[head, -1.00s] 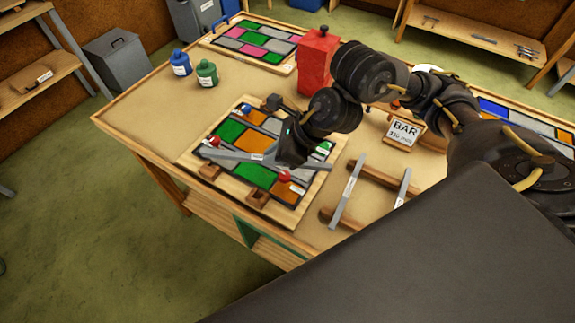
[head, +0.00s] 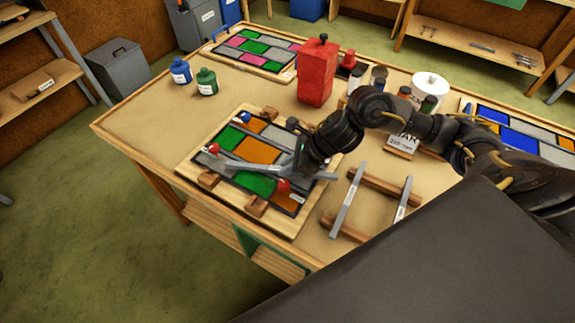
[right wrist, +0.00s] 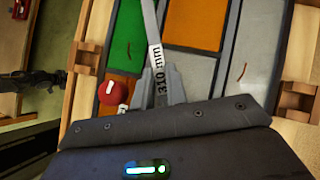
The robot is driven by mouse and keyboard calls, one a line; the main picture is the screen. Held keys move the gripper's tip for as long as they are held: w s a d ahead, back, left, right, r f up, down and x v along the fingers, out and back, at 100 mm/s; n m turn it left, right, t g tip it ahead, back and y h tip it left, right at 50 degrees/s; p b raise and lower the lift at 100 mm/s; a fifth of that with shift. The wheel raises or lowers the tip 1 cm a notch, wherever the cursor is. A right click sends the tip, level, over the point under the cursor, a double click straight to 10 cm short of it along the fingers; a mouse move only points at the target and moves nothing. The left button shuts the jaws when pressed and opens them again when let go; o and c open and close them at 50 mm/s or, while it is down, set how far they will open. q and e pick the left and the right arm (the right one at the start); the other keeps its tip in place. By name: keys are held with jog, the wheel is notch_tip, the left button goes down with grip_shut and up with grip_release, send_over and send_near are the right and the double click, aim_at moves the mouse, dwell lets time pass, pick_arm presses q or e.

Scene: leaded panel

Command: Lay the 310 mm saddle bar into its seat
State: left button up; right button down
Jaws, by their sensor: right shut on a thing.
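My right gripper (head: 298,168) is shut on the grey 310 mm saddle bar (head: 245,165), over the leaded panel (head: 258,151). The bar's "310 mm" label (right wrist: 160,75) shows between the fingers in the right wrist view. The bar lies crosswise to the line between the notched wooden seat blocks. Those blocks stand on the panel's frame, two at the near side (head: 208,180) (head: 256,205) and others at the far side (head: 270,113). In the right wrist view a notched block shows at left (right wrist: 88,55) and at right (right wrist: 297,97). Its height above the glass is unclear.
Red knobs (head: 283,185) and a blue one (head: 246,117) stand on the panel. Right of it, two grey bars (head: 348,200) lie on a wooden rack (head: 385,184) beside a BAR sign (head: 402,142). A red can (head: 317,75) and bottles (head: 206,82) stand behind.

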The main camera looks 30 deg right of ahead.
dwell(0.3)
jog(key=shift+f+b, duration=0.3)
jog(key=shift+b, duration=0.1)
jog(key=c, duration=1.4)
grip_release()
jog(key=shift+r, duration=0.15)
jog(key=shift+r+p, duration=0.3)
jog(key=shift+p, duration=0.25)
jog(key=b+v, duration=0.1)
jog(key=v, duration=1)
jog(key=shift+s+d+r, duration=0.2)
jog(key=shift+s+r, duration=0.05)
